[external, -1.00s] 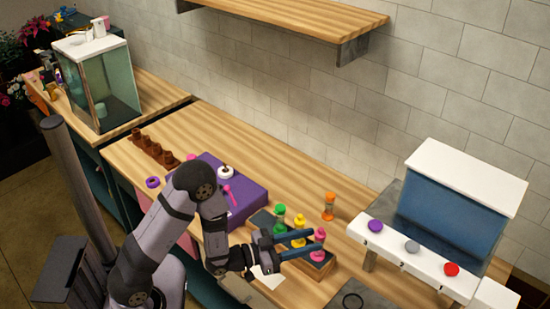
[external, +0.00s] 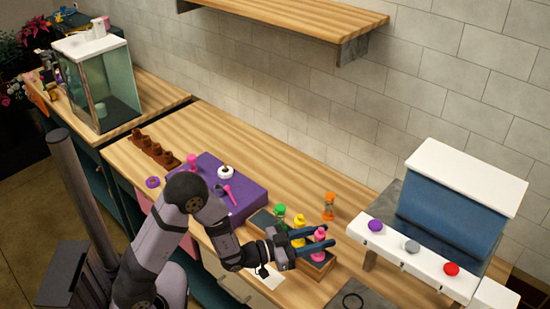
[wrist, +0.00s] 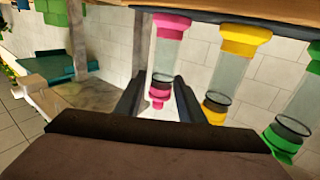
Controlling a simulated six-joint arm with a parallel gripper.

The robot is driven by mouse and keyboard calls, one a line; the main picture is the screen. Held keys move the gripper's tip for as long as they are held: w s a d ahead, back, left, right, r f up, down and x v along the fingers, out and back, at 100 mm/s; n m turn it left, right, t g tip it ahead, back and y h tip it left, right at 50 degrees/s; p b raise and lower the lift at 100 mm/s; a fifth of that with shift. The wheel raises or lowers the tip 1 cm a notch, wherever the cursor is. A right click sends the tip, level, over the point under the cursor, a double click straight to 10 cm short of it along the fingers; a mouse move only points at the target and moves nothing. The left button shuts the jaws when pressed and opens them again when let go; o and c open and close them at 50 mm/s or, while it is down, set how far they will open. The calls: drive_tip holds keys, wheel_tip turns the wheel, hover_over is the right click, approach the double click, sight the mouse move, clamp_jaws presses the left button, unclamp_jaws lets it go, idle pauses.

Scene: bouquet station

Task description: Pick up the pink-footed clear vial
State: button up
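In the wrist view, which looks inverted, this vial (wrist: 166,57) has clear glass between pink ends. My gripper (external: 319,243) reaches level over the rack from the left. Its fingers are open, one on each side of the vial; the wrist view shows my gripper (wrist: 159,92) with gaps beside the vial's narrow pink end. Fingers partly hide the vial in the external view.
A yellow vial (external: 299,230) and a green vial (external: 280,216) stand close beside it in the row. An orange vial (external: 329,205) stands apart behind them. A white shelf with coloured knobs (external: 400,248) is to the right.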

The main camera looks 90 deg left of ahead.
drive_tip(key=shift+p+x, duration=0.85)
drive_tip(key=shift+x, duration=1.2)
drive_tip(key=shift+s+a, duration=0.1)
drive_tip(key=shift+c, duration=0.3)
clamp_jaws()
